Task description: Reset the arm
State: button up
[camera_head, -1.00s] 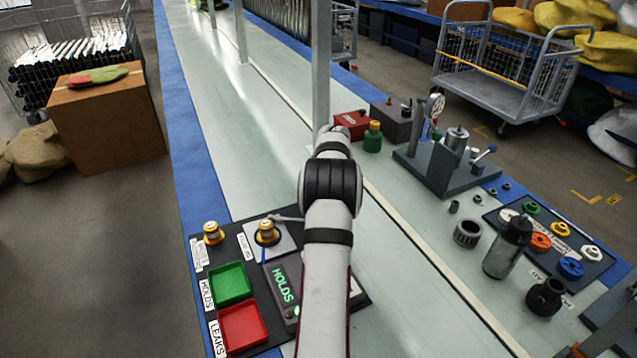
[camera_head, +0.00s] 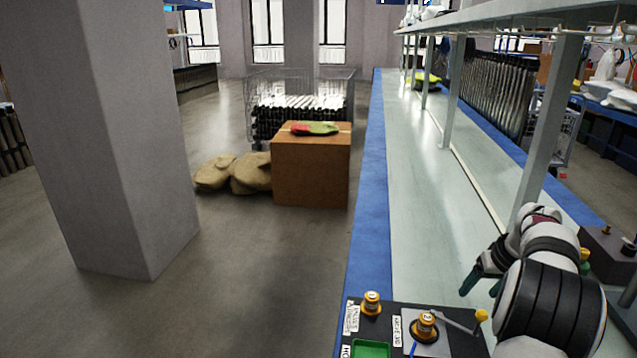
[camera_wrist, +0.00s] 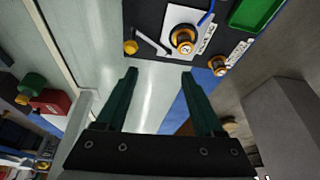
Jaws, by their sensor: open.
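My gripper (camera_wrist: 158,85) is open and empty, its two dark green fingers spread apart in the wrist view. In the head view my gripper (camera_head: 480,284) shows at the right, raised above the bench (camera_head: 428,255). Its fingers are apart from the black test board (camera_head: 385,318). On the board an orange-and-black fitting (camera_head: 424,325) sits on a grey plate beside a lever with a yellow knob (camera_head: 481,316). A second similar fitting (camera_head: 371,303) stands to its left. Both fittings also show in the wrist view (camera_wrist: 183,38).
A green tray (camera_head: 370,349) is partly cut off at the bottom edge. A shelf post (camera_head: 548,120) rises behind my arm. In the wrist view a red box (camera_wrist: 52,103) and a green bottle (camera_wrist: 31,84) stand at the left.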

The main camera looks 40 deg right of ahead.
jog(key=w+a+r+y, duration=0.1)
jog(key=w+a+r, duration=0.15)
jog(key=a, duration=0.65)
jog(key=w+a+r+n+y, duration=0.1)
jog(key=w+a, duration=0.3)
jog(key=a, duration=0.4)
jog(key=w+a+r+y, duration=0.1)
jog(key=w+a+r, duration=0.15)
jog(key=a, duration=0.65)
jog(key=s+a+g+y, duration=0.1)
jog(key=s+a, duration=0.1)
jog(key=a, duration=0.6)
jog(key=s+a+g, duration=0.1)
jog(key=s+a, duration=0.2)
jog(key=a, duration=0.5)
jog(key=s+a+f+n+g, duration=0.1)
jog(key=s+a+f, duration=0.4)
jog(key=s+a, duration=0.5)
jog(key=s, duration=0.3)
jog(key=shift+s+a+g, duration=0.25)
jog(key=shift+a+g, duration=0.05)
jog(key=shift+a, duration=0.05)
